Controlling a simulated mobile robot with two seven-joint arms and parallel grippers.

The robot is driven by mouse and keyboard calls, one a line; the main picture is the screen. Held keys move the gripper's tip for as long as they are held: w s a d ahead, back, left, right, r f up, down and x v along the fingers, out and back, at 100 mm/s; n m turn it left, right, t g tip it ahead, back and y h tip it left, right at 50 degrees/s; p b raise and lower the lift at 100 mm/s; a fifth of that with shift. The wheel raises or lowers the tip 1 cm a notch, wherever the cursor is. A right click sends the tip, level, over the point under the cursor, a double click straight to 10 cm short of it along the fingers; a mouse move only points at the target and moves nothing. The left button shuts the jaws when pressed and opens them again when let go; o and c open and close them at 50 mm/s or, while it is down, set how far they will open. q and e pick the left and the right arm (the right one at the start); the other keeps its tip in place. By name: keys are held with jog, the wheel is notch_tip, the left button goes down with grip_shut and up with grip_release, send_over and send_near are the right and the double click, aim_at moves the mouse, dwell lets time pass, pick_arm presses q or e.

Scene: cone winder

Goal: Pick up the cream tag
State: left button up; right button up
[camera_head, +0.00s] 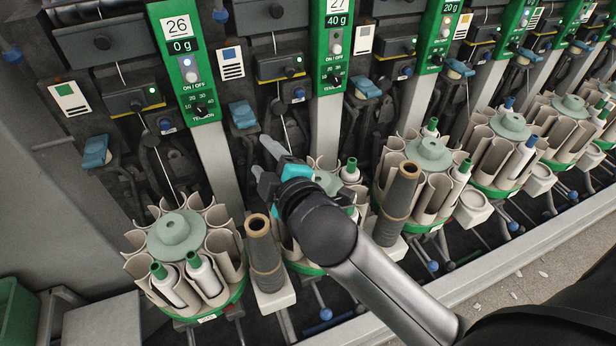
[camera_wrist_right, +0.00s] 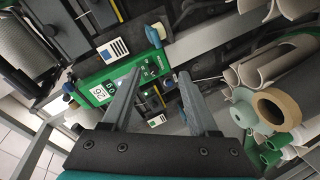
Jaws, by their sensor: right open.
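Several small pale tags with coloured squares are fixed to the machine face; which one is the cream tag I cannot tell for sure. In the head view one tag with a green square (camera_head: 70,98) is left of panel 26, one with a blue square (camera_head: 231,63) is right of it, and a pale one (camera_head: 364,40) is right of panel 27. The blue-square tag also shows in the wrist view (camera_wrist_right: 114,49). My right gripper (camera_head: 261,158) is open and empty, below the blue-square tag and apart from it. Its two fingers (camera_wrist_right: 152,98) point at the machine. My left gripper is out of view.
Green panel 26 (camera_head: 182,60) and panel 27 (camera_head: 333,45) stand along the machine. Round cone magazines (camera_head: 176,235) line the front below, with a brown cone (camera_head: 264,250) between them. Blue levers (camera_head: 242,114) stick out near the gripper. A green bin (camera_head: 15,310) is at lower left.

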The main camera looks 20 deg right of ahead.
jog(key=w+a+r+n+t+y, duration=0.35)
jog(key=a+r+n+y, duration=0.75)
jog(key=r+n, duration=0.6)
jog(key=s+a+f+n+g+y, duration=0.1)
jog(key=s+a+n+g+y, duration=0.3)
jog(key=n+g, duration=0.7)
jog(key=s+a+f+n+g+y, duration=0.25)
jog(key=a+n+g, duration=0.25)
jog(key=n, duration=1.1)
jog(key=w+d+f+n+g+h, duration=0.2)
jog(key=d+f+n+g+h, duration=0.1)
jog(key=d+f+n+h, duration=0.7)
jog(key=w+d+r+n+h, duration=0.15)
jog(key=d+h, duration=0.25)
jog(key=d, duration=0.6)
jog(key=w+d+n+h, duration=0.2)
jog(key=d+n+h, duration=0.15)
jog(key=d, duration=0.65)
jog(key=shift+m+h, duration=0.3)
jog(key=shift+h, duration=0.1)
notch_tip(320, 180, down, 14)
jog(key=shift+w+a+f+b, duration=0.1)
jog(key=shift+f+b, duration=0.15)
jog(key=shift+b, duration=0.15)
jog(key=c, duration=0.9)
jog(key=shift+c, duration=0.2)
